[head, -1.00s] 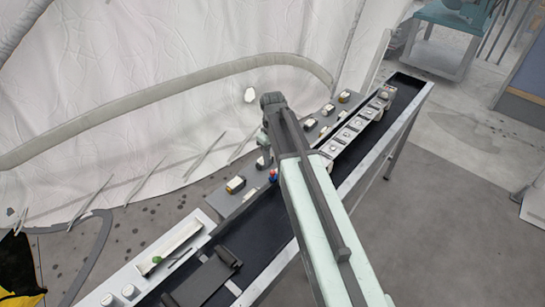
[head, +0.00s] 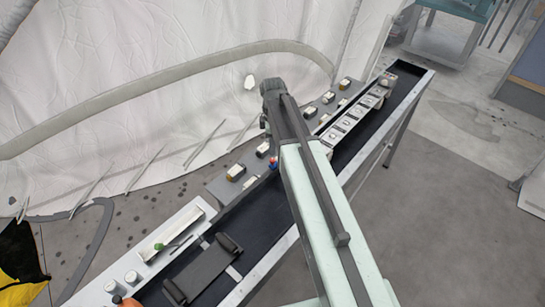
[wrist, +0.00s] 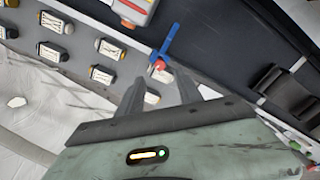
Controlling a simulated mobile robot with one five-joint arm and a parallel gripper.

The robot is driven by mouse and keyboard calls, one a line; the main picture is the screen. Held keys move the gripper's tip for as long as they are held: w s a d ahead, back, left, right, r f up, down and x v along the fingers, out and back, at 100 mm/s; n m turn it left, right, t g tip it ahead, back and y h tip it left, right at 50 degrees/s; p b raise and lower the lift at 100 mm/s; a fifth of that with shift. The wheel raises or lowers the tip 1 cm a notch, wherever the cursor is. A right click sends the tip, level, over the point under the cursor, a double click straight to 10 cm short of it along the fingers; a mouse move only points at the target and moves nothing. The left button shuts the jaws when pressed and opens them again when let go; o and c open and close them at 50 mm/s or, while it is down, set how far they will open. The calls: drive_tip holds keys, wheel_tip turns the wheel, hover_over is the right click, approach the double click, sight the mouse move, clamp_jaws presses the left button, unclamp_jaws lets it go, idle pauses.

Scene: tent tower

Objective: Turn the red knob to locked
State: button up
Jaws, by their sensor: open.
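The red knob (wrist: 159,65) is small and round, with a blue bar (wrist: 169,40) extending from it along the edge of the dark trough. In the head view the red knob (head: 272,166) is a small spot just left of my arm, partly covered. My gripper (wrist: 160,84) is open and empty. Its two dark fingers point towards the knob, which appears between and just beyond their tips; I cannot tell whether they touch it. In the head view my arm hides the fingers.
A long dark trough (head: 262,220) runs diagonally across the stand. Several pale-topped blocks (head: 236,172) line a grey panel beside it. A green-topped knob (head: 158,247) and dark roller unit (head: 203,272) are at lower left. White tent fabric (head: 150,80) hangs behind; grey floor lies right.

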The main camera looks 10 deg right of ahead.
sight(272, 159)
wheel_tip(272, 159, down, 8)
drive_tip(key=b, duration=0.7)
drive_tip(key=shift+b, duration=0.3)
drive_tip(key=shift+r, duration=0.1)
drive_tip(key=shift+r, duration=0.1)
clamp_jaws()
